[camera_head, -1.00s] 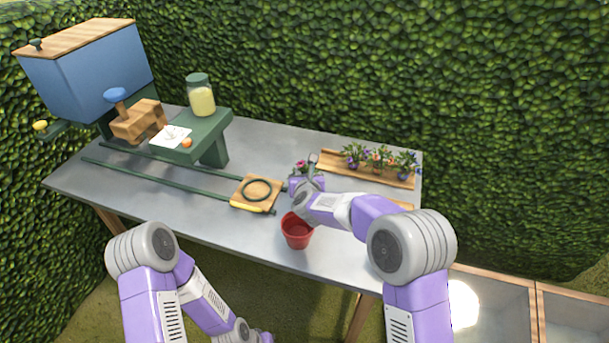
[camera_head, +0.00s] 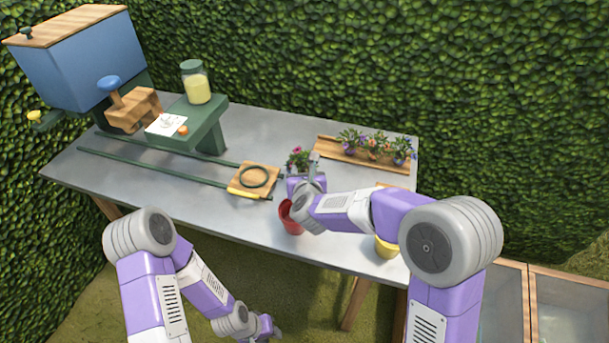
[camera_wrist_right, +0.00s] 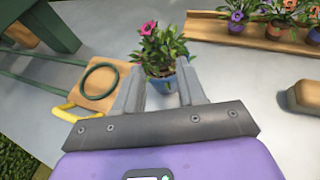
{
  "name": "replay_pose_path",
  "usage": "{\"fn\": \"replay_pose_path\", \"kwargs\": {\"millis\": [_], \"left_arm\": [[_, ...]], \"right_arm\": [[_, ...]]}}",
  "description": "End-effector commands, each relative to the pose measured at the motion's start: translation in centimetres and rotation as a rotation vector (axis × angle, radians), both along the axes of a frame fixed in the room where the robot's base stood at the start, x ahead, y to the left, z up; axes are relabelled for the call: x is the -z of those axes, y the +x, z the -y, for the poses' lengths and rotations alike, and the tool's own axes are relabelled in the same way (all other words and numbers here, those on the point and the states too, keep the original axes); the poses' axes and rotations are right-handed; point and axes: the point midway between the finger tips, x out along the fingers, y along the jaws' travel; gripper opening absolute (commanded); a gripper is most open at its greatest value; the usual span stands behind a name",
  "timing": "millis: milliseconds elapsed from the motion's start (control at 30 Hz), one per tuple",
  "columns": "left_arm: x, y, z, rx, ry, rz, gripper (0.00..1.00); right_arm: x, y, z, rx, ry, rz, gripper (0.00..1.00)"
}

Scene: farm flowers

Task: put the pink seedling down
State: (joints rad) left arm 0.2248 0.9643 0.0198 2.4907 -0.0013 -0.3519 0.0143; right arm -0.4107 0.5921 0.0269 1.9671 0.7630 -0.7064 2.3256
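The pink seedling (camera_head: 299,158) has pink flowers and green leaves and stands upright on the grey table. In the right wrist view, the pink seedling (camera_wrist_right: 162,60) is in a small blue pot (camera_wrist_right: 161,84), just beyond and between my fingertips. My right gripper (camera_wrist_right: 160,90) is open, its fingers spread to either side in line with the pot. In the head view, my right gripper (camera_head: 309,176) is on the near side of the seedling, which stands clear of it. My left gripper (camera_head: 268,327) hangs low in front of the table; its fingers are too small to read.
A wooden tray (camera_head: 330,152) with several potted flowers stands behind right. A wooden board with a green ring (camera_head: 253,180) lies left of the seedling. A red pot (camera_head: 287,219) and a yellow pot (camera_head: 386,249) are near the front edge, partly hidden by my right arm.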

Motion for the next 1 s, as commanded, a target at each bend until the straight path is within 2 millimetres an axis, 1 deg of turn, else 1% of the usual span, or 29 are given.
{"fn": "replay_pose_path", "kwargs": {"millis": [33, 100, 200, 300, 833, 933, 1000], "left_arm": [[-0.1, 0.0, 0.0, 0.0, 0.0, 0.0, 0.35], [-0.2, 0.0, 0.0, 0.0, 0.0, 0.0, 0.35], [-0.3, 0.0, 0.0, 0.0, 0.0, 0.0, 0.35], [-0.3, 0.0, 0.0, 0.0, 0.0, 0.0, 0.35], [-0.4, 0.0, 0.0, 0.0, 0.0, 0.0, 0.35], [-1.5, 0.0, 0.0, 0.0, 0.0, 0.0, 0.35], [-2.9, 0.0, 0.0, 0.0, 0.0, 0.0, 0.35]], "right_arm": [[-0.5, -0.8, 0.1, -0.001, 0.0, 0.0, 0.4], [-0.8, -1.7, 0.1, 0.0, 0.0, 0.001, 0.4], [-1.1, -2.5, 0.2, -0.001, -0.001, 0.0, 0.4], [-1.2, -2.9, 0.2, -0.001, -0.001, 0.0, 0.4], [-1.3, -2.9, 0.2, 0.0, -0.001, -0.001, 0.4], [-2.4, -2.9, 0.2, 0.0, 0.0, 0.0, 0.4], [-3.8, -2.9, 0.2, 0.0, 0.0, 0.0, 0.4]]}}
